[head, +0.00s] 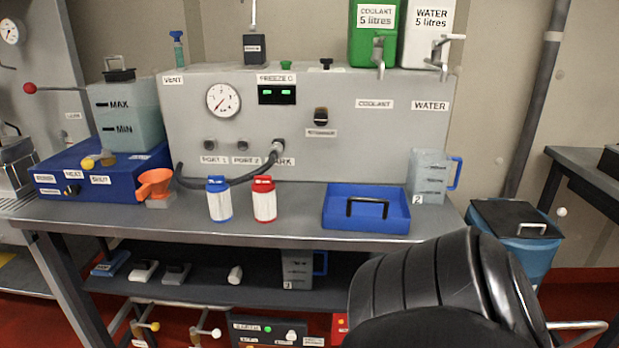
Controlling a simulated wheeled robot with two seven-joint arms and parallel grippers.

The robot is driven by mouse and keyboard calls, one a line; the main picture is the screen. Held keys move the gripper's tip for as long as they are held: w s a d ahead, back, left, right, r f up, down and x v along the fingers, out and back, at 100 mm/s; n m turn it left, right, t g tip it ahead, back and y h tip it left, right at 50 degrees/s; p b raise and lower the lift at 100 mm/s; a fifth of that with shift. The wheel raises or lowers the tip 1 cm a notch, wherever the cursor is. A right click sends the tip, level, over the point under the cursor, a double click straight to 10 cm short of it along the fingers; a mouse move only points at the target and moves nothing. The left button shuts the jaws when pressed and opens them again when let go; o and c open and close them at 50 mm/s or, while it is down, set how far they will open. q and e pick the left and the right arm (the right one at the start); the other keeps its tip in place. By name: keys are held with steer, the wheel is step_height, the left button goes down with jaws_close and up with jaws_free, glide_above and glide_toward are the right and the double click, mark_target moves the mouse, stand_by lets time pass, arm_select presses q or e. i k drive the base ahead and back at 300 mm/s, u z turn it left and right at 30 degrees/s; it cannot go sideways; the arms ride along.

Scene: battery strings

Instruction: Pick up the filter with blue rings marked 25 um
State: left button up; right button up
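A white filter with a blue top and a blue bottom ring (219,204) stands upright on the grey bench, left of centre in the head view. Its size marking is too small to read. A similar white filter with red rings (264,204) stands upright just to its right, with a small gap between them. Neither of my grippers shows in the head view, so nothing is seen touching either filter.
An orange funnel (155,185) stands left of the filters, and a blue tray (340,222) lies to their right. A dark hose (228,181) curves behind the filters. A jug (428,176) stands at the bench's right end. A large black shape blocks the lower right.

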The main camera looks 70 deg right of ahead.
mark_target(218, 192)
steer(key=z, duration=1.7)
